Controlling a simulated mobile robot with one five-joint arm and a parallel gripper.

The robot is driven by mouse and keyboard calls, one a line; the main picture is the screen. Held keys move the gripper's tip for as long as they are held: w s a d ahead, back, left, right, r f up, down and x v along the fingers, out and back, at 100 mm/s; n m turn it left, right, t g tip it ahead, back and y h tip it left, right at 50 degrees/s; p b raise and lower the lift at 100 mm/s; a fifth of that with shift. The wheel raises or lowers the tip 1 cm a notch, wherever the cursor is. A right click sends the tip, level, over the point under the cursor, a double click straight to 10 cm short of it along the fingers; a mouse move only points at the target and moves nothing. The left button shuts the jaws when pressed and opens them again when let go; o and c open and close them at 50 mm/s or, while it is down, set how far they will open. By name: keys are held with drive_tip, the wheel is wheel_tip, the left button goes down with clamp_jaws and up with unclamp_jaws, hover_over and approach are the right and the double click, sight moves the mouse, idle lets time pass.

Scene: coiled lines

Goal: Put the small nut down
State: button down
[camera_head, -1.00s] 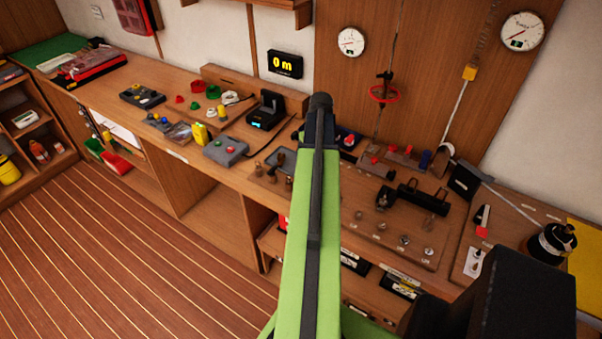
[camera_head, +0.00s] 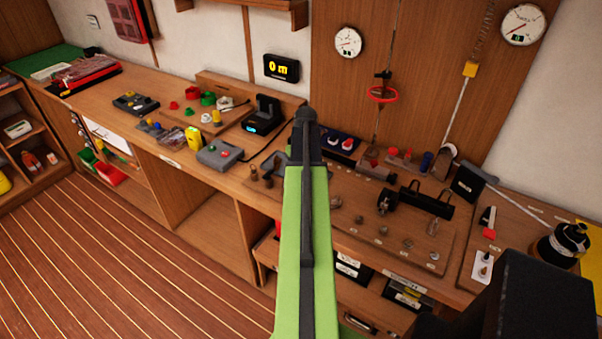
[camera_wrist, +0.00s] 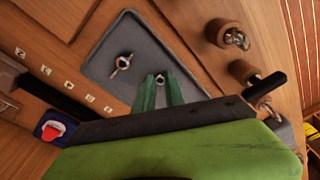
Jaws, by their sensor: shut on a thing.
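In the wrist view, my gripper (camera_wrist: 160,88) shows two green fingers, shut on the small nut (camera_wrist: 160,78), a little metal piece at their tips. The fingertips are over the near part of a dark grey tray (camera_wrist: 106,72). I cannot tell whether the nut touches the tray. A metal ring-like piece with two small arms (camera_wrist: 123,63) lies in the tray, apart from the nut. In the head view, my own arm hides the gripper and the nut.
Brown round pieces (camera_wrist: 243,71) stand beside the tray in the wrist view. A dark-blue block with a red-and-white knob (camera_wrist: 53,130) is at lower left. In the head view, a wooden board (camera_head: 385,255) with several small metal parts lies right of my arm.

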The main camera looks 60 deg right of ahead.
drive_tip(key=shift+s+a+f+b, duration=0.3)
drive_tip(key=shift+a+f+b, duration=0.1)
drive_tip(key=shift+b, duration=0.15)
drive_tip(key=c, duration=1.4)
unclamp_jaws()
drive_tip(key=shift+w+d+r+p, duration=0.1)
drive_tip(key=shift+d+r+p, duration=0.1)
drive_tip(key=shift+r+p, duration=0.4)
wheel_tip(320, 180, up, 12)
drive_tip(key=p, duration=1.2)
drive_tip(key=shift+s+a+f, duration=0.15)
drive_tip(key=shift+s+f, duration=0.05)
drive_tip(key=shift+s, duration=0.25)
